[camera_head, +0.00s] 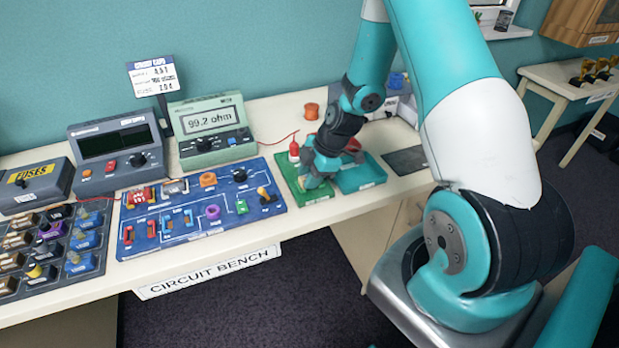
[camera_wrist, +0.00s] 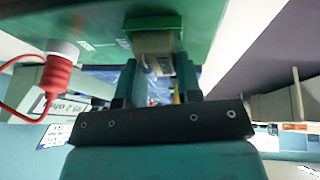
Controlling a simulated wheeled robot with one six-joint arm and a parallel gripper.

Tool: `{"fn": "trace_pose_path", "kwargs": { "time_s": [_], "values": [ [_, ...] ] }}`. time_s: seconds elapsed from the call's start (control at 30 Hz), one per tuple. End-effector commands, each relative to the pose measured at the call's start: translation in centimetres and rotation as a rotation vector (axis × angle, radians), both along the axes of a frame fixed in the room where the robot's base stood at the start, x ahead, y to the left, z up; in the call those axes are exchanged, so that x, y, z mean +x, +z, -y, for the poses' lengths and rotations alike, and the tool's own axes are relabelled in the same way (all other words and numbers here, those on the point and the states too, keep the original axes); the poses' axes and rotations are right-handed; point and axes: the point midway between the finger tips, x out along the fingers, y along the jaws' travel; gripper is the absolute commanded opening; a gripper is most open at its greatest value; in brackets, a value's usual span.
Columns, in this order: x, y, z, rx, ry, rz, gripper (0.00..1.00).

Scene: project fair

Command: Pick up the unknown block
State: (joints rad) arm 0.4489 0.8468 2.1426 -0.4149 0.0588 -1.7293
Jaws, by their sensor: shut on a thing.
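My gripper (camera_head: 312,176) is low over the green board (camera_head: 318,194) on the bench, and its fingers (camera_wrist: 160,75) show in the wrist view. They are shut on a small beige block (camera_wrist: 156,42), which I take to be the unknown block. Its far end meets a green holder (camera_wrist: 152,24) on the board; I cannot tell whether it is seated or lifted slightly. The fingers and wrist hide most of it in the head view.
A red probe (camera_head: 294,152) with a red wire stands on the board close to my gripper; the wrist view shows it too (camera_wrist: 62,70). A teal tray (camera_head: 372,174) lies right of it. The blue circuit board (camera_head: 190,238) and meter (camera_head: 211,130) are left.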

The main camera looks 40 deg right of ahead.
Motion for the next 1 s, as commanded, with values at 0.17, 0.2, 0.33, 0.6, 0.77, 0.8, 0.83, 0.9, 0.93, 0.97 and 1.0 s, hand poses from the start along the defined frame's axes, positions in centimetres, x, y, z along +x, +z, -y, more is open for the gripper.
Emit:
{"fn": "trace_pose_path", "kwargs": {
  "time_s": [0.17,0.2,0.33,0.6,0.77,0.8,0.83,0.9,0.93,0.97,1.0],
  "values": [
    [0.1,0.9,0.0,-0.002,0.000,0.002,0.00],
    [0.1,1.3,0.0,-0.002,0.000,0.003,0.00],
    [0.1,3.7,0.1,-0.004,0.001,0.007,0.00],
    [0.1,12.0,0.1,-0.005,0.000,0.010,0.00],
    [0.1,16.0,0.0,-0.003,0.000,0.007,0.00],
    [0.1,16.8,0.1,-0.004,0.000,0.006,0.00],
    [0.0,17.3,0.0,-0.003,0.000,0.005,0.00],
    [0.1,18.4,0.0,-0.001,0.000,0.004,0.00],
    [0.1,18.8,0.0,-0.001,0.001,0.003,0.00],
    [0.0,19.1,0.0,-0.001,-0.001,0.004,0.00],
    [0.0,19.5,0.0,-0.001,-0.001,0.002,0.00]
  ]
}}
